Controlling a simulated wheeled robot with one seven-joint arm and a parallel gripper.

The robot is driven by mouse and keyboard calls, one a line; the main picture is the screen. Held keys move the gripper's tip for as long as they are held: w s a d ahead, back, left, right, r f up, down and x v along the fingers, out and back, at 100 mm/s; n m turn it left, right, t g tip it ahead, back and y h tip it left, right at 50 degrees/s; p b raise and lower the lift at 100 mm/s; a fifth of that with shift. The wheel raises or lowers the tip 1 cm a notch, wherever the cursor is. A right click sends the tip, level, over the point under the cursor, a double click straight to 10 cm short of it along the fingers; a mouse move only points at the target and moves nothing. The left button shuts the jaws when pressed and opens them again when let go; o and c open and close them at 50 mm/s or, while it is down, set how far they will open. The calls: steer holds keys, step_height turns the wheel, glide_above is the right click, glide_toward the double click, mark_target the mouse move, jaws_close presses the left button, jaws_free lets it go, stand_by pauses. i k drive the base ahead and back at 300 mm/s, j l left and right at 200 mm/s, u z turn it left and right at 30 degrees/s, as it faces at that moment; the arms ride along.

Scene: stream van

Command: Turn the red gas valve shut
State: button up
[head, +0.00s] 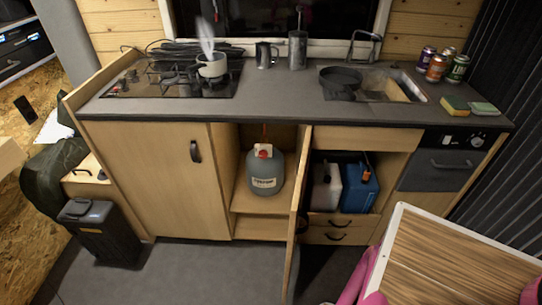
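The red gas valve (263,153) sits on top of a grey gas bottle (265,183). The bottle stands upright on a shelf inside an open cupboard bay, left of the middle of the head view. The valve is small in the picture and its turned position cannot be told. A thin line rises behind it. The cupboard door (297,215) stands open, seen nearly edge-on, just right of the bottle. My gripper is not in view.
A steaming pot (212,66) stands on the hob above. Jerrycans, one blue (359,188), stand right of the door. A wood-topped table (455,265) fills the lower right, with pink things beside it. The floor (190,272) before the bottle is clear.

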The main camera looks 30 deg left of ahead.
mark_target(263, 154)
steer(key=k+j+u, duration=0.1)
steer(key=j+u, duration=0.25)
steer(key=k+j+u, duration=0.1)
steer(key=u, duration=0.25)
steer(key=i+l+u, duration=0.1)
steer(key=u, duration=0.3)
steer(key=l+u, duration=0.15)
steer(key=u, duration=0.25)
